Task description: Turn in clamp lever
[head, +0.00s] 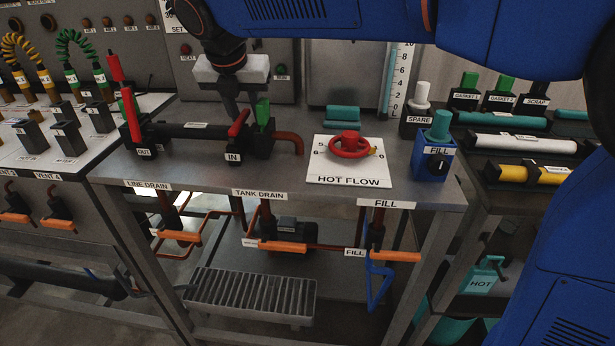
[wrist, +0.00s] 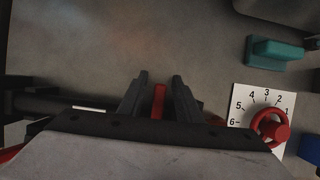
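The red IN clamp lever (head: 239,122) sits behind the IN label (head: 233,158) on the dark pipe (head: 190,133), tilted up to the right. My gripper (head: 230,112) points down just above and slightly left of it in the head view. In the wrist view my gripper (wrist: 160,82) is open, and the red lever (wrist: 158,100) shows between the two dark fingers with a gap on each side. I cannot tell whether the fingertips reach down to its height. The lower part of the clamp is hidden by the gripper body in the wrist view.
A green upright piece (head: 263,113) stands close right of the lever. The red OUT lever (head: 130,115) stands upright at the pipe's left end. The HOT FLOW plate (head: 340,180) with its red handwheel (head: 349,145) lies to the right. The bench behind the pipe is mostly clear.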

